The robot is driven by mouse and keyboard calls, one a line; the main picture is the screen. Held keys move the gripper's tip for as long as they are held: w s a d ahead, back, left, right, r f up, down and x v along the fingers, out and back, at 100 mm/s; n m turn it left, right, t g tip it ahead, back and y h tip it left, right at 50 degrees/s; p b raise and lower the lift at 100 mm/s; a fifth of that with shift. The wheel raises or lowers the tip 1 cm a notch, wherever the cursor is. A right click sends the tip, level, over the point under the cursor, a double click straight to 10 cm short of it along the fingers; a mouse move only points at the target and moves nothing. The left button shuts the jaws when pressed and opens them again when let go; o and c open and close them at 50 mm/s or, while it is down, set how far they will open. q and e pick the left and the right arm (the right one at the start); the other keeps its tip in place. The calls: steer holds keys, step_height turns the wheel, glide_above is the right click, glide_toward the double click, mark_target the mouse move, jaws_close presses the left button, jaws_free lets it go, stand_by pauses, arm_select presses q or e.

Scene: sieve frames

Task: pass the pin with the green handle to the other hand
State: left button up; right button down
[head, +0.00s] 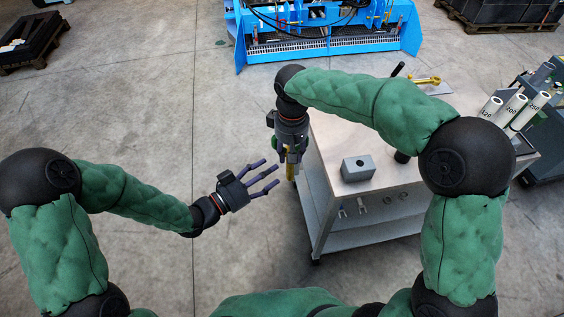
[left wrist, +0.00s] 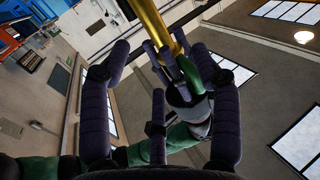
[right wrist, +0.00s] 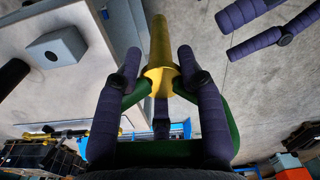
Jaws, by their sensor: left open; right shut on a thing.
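The pin is a yellow shaft (right wrist: 160,42) with a collar and a green handle (right wrist: 135,95). My right gripper (head: 291,150) is shut on the pin by its handle, and the yellow shaft points down beside the table's left edge in the head view. The pin also shows in the left wrist view, with its yellow shaft (left wrist: 150,22) and green handle (left wrist: 203,62). My left gripper (head: 268,177) is open and empty, its fingers spread toward the pin's shaft from the left. The left fingers appear apart from the pin. The right fingers partly hide the handle.
A grey table (head: 330,145) stands at the right, with a grey block with a hole (head: 357,168) on it. A yellow part (head: 425,80) lies at its back. White labelled tubes (head: 515,108) stand at the right.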

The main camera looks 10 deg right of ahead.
mark_target(290, 167)
arm_select(q)
steer(key=x, duration=0.6)
arm_select(e)
steer(key=shift+r, duration=0.1)
arm_select(q)
steer(key=shift+f, duration=0.1)
arm_select(e)
steer(key=shift+w, duration=0.1)
arm_select(q)
steer(key=c, duration=1)
arm_select(e)
steer(key=shift+r, duration=0.1)
arm_select(q)
steer(key=shift+f, duration=0.15)
jaws_close()
arm_select(e)
steer(key=shift+r, duration=0.1)
steer(key=c, duration=0.7)
jaws_free()
arm_select(q)
steer(key=shift+r, duration=0.2)
arm_select(e)
steer(key=shift+o, duration=0.2)
arm_select(q)
steer(key=shift+r, duration=0.1)
arm_select(e)
steer(key=shift+f, duration=0.25)
